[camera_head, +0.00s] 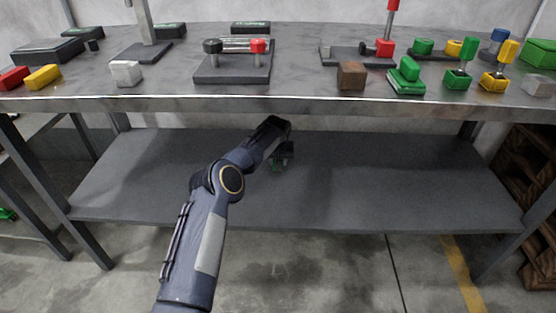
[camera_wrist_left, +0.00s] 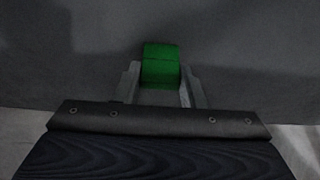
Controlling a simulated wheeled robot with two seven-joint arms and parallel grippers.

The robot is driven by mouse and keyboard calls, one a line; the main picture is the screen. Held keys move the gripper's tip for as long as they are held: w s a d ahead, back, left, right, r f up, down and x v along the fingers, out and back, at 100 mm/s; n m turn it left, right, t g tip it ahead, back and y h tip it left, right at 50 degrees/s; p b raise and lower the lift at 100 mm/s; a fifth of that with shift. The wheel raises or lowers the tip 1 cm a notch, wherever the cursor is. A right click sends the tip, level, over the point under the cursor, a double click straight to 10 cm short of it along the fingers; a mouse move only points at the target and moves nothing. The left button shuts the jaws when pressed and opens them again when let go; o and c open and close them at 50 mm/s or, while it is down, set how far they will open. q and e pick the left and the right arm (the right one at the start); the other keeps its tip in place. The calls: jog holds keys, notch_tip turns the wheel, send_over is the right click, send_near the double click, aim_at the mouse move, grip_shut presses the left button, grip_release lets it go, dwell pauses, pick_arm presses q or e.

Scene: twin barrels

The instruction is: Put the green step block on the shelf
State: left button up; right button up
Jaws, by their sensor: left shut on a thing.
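My left arm reaches over the lower grey shelf (camera_head: 380,190), under the tabletop. My left gripper (camera_head: 282,164) is at the middle of the shelf and mostly dark in shadow. In the left wrist view my left gripper (camera_wrist_left: 160,92) is shut on the green step block (camera_wrist_left: 160,65), with one finger at each side. In the head view only small bits of the green step block (camera_head: 280,163) show below the gripper. I cannot tell whether the block touches the shelf. My right gripper is not in view.
The tabletop (camera_head: 200,100) runs above the shelf. On it are another green stepped piece (camera_head: 406,76), a wooden cube (camera_head: 351,75), a white block (camera_head: 126,73) and several coloured parts. The shelf around my gripper is bare. Wooden crates (camera_head: 525,170) stand at the right.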

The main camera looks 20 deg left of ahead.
pick_arm(q)
jog(key=shift+f, duration=0.1)
jog(key=o, duration=1.3)
jog(key=shift+c, duration=0.2)
jog(key=a+p+v, duration=0.1)
jog(key=p+v, duration=0.2)
jog(key=v, duration=0.5)
jog(key=shift+d+r, duration=0.4)
jog(key=shift+d, duration=0.05)
jog(key=shift+f, duration=0.1)
